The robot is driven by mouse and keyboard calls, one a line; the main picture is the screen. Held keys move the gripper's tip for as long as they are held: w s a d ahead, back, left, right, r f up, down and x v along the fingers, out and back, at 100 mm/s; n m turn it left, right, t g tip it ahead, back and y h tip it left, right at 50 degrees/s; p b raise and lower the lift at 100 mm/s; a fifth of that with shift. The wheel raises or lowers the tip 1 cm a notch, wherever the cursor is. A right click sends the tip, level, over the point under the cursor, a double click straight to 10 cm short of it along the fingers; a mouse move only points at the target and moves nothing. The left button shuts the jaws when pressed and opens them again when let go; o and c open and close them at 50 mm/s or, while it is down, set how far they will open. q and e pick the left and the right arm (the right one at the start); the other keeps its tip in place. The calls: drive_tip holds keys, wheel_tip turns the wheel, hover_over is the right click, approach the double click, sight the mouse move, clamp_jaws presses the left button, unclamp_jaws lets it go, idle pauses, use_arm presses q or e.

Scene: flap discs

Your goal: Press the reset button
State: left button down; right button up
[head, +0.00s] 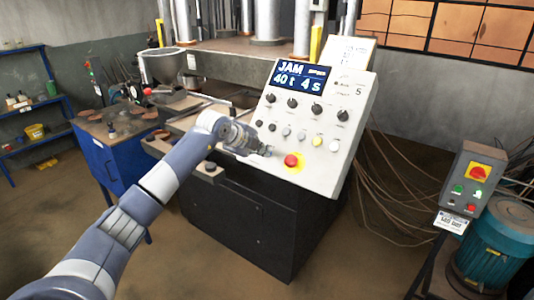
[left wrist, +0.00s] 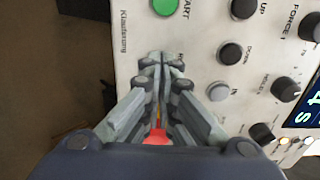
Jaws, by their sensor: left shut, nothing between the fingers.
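The sloped white control panel (head: 325,120) carries knobs, small buttons and a display reading "JAM 40 t 4 s". My left gripper (head: 265,152) is shut and empty, its tips at the panel's lower left, left of a red button (head: 291,161) on a yellow base. In the left wrist view the closed fingertips (left wrist: 163,60) are over the panel between the green START button (left wrist: 178,5) and the red button (left wrist: 155,137). A label beside the tips is partly covered. I cannot make out a reset button; the fingers may hide it. Contact with the panel cannot be told.
In the left wrist view the DOWN button (left wrist: 230,53) and IN button (left wrist: 219,91) lie right of the fingers. A grey switch box (head: 468,185) and teal motor (head: 490,250) stand right. A blue cabinet (head: 125,165) stands left. Loose cables (head: 390,185) hang behind the panel.

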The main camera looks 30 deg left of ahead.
use_arm(q)
drive_tip(key=shift+b+x, duration=0.35)
drive_tip(key=shift+x, duration=0.8)
idle(0.5)
drive_tip(key=shift+s+r, duration=0.1)
drive_tip(key=p+v, duration=0.1)
drive_tip(key=v, duration=0.6)
drive_tip(key=shift+s+r+p, duration=0.25)
drive_tip(key=shift+s+p, duration=0.05)
drive_tip(key=shift+p, duration=0.1)
idle(0.3)
idle(0.4)
